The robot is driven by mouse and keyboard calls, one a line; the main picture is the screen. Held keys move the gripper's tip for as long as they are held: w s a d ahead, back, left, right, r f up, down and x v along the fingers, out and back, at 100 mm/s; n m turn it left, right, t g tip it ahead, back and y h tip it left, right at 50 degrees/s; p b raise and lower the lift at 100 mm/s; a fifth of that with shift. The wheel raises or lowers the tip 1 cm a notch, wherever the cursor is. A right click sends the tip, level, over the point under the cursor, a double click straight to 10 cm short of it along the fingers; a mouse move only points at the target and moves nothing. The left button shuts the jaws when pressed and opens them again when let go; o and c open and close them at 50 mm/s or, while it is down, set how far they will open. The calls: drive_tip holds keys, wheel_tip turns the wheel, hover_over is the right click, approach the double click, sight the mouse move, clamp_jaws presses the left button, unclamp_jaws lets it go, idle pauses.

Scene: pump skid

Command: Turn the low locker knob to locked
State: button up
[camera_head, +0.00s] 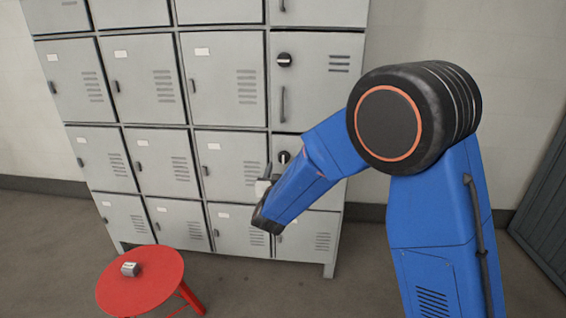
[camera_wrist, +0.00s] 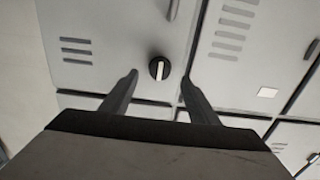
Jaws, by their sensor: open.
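The low locker knob (camera_head: 284,157) is a round black knob on a grey locker door, partly hidden by my blue arm in the head view. In the wrist view the knob (camera_wrist: 159,68) shows whole, with a white bar running nearly up and down the picture. My gripper (camera_wrist: 160,79) is open and empty there, one dark finger on each side of the knob in the picture. The knob appears slightly beyond the fingertips; I cannot tell the exact gap. In the head view my gripper (camera_head: 266,180) is in front of the lower lockers, its fingers mostly hidden.
Another black knob (camera_head: 284,59) sits on the locker door above, with a bar handle (camera_head: 283,104) below it. A red stool (camera_head: 125,291) with a small grey object (camera_head: 129,269) stands at front left. Floor to the right of the lockers is clear.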

sight(283, 160)
drive_tip(key=shift+w+d, duration=0.1)
drive_tip(key=shift+w, duration=2.85)
drive_tip(key=c, duration=1)
